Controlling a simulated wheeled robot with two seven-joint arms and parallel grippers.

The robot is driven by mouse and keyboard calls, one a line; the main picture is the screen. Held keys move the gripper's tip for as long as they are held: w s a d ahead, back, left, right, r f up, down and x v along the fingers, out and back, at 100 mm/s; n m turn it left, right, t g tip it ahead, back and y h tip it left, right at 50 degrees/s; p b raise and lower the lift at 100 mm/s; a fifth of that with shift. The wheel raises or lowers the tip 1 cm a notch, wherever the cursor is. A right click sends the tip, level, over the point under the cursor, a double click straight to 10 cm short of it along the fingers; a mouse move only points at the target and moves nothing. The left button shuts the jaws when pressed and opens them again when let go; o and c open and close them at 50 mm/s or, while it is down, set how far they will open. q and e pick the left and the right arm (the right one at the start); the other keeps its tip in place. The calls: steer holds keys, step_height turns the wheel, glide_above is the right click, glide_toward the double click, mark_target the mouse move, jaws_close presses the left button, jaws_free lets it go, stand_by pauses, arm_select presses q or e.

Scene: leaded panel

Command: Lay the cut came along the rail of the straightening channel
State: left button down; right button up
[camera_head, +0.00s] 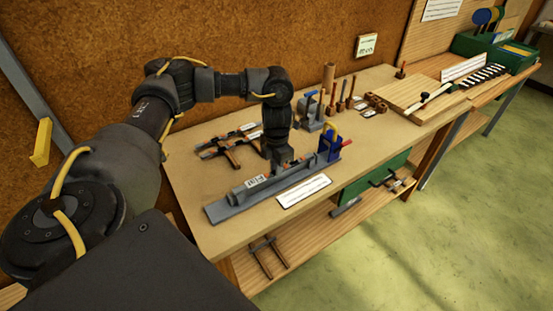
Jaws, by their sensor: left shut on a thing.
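The straightening channel (225,208) is a long grey rail on the workbench, running from front left to back right. A blue block (328,148) stands at its right end, with a red handle (347,142) beside it. My left gripper (284,168) points down over the middle of the channel. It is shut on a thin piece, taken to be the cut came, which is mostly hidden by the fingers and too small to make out. I cannot tell whether that piece touches the rail. My right gripper is not in view.
A dark clamp-like frame (228,147) lies behind the channel to the left. Several upright tools (340,100) stand at the back. A white label (304,191) lies in front of the channel. A wooden board (415,95) is further right. The bench's front left is clear.

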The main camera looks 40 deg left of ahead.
arm_select(q)
steer(key=shift+f, duration=0.15)
steer(key=c, duration=1.3)
jaws_free()
step_height(320, 180, up, 11)
steer(key=shift+f, duration=0.1)
